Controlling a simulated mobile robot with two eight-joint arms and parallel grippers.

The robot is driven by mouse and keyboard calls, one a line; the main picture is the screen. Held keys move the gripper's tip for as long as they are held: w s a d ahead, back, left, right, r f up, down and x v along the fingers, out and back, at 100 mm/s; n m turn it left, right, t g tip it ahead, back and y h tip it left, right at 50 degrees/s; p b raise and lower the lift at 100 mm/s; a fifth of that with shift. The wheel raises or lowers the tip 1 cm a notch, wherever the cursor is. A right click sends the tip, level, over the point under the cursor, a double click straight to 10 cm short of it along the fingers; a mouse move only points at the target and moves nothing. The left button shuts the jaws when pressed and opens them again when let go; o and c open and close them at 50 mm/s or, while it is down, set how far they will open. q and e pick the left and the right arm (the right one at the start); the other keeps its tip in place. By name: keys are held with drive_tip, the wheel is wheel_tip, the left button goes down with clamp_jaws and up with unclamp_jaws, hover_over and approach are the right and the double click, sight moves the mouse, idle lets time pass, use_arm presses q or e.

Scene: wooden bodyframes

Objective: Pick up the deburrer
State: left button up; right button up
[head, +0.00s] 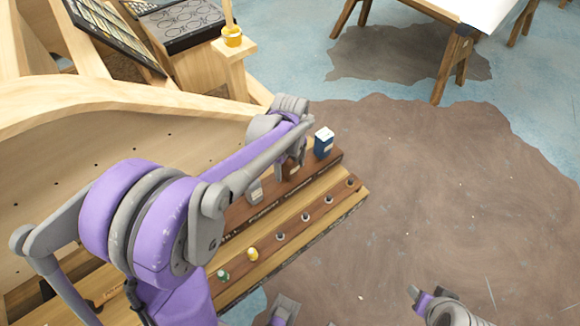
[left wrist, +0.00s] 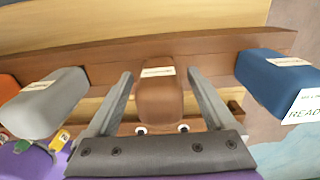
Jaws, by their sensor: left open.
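My left gripper (left wrist: 160,75) is open, one grey finger on each side of a brown block-shaped handle (left wrist: 160,98) in the left wrist view. Gaps show between the fingers and the brown handle. It has a small white label, too small to read, so I cannot tell whether it is the deburrer. In the head view the brown handle (head: 291,170) stands in the dark wooden rack, partly hidden by my left wrist. A grey handle (left wrist: 45,98) is to its left and a blue one (left wrist: 280,78) to its right, both labelled.
The wooden rack (head: 330,208) has a lower row of small knobs, including a yellow one (head: 252,254) and a green one (head: 222,275). A curved wooden frame (head: 60,150) stands at left. Open floor (head: 440,200) lies to the right.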

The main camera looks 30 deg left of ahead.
use_arm(q)
clamp_jaws()
drive_tip(key=shift+r, duration=0.15)
idle(0.4)
wheel_tip(320, 180, up, 10)
drive_tip(key=shift+r+p, duration=0.2)
drive_tip(key=shift+p, duration=0.6)
wheel_tip(320, 180, up, 5)
drive_tip(key=p, duration=0.3)
drive_tip(key=shift+w+r, duration=0.1)
drive_tip(key=shift+r, duration=0.05)
